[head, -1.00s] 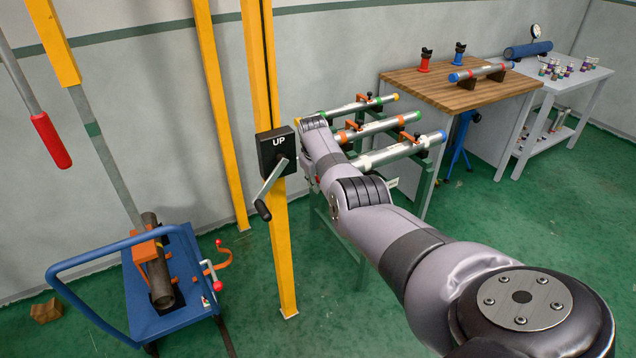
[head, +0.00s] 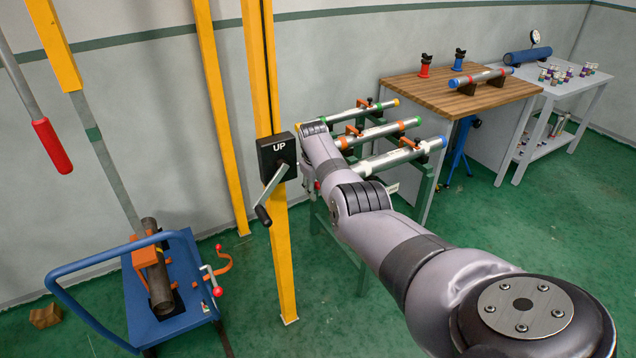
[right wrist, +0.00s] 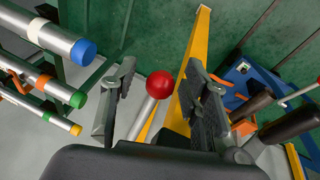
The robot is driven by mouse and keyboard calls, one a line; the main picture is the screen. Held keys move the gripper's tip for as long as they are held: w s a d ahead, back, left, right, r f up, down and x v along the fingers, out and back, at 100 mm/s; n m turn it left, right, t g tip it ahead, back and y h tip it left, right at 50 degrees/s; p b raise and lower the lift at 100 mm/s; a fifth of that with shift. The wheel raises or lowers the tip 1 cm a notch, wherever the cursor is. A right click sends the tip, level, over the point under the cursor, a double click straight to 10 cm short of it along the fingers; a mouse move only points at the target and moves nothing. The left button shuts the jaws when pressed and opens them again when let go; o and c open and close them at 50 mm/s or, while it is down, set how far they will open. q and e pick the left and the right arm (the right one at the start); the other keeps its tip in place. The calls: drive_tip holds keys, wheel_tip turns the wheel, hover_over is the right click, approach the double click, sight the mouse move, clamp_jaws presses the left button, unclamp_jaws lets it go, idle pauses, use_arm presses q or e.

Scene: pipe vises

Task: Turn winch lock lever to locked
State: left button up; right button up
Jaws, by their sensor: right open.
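A black winch box marked UP (head: 277,152) is fixed to a yellow post, with a black-gripped crank handle (head: 270,192) hanging on its front. In the right wrist view a red ball knob (right wrist: 160,84) on a pale metal rod (right wrist: 146,118) stands between the fingers of my right gripper (right wrist: 162,72). Those fingers are open, one on each side of the knob, with visible gaps. In the head view my right gripper is largely hidden by my wrist, just right of the box. The lever's base is hidden there. My left gripper is not in view.
Yellow posts (head: 222,120) stand beside the winch. A rack with several clamped pipes (head: 385,133) lies just behind my right arm. A blue cart (head: 165,322) with a dark pipe stands at lower left. A wooden-topped bench (head: 440,88) is at back right.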

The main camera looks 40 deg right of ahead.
drive_tip(key=shift+r, duration=0.1)
drive_tip(key=v, duration=1.1)
drive_tip(key=shift+a+r, duration=0.2)
drive_tip(key=shift+r, duration=0.15)
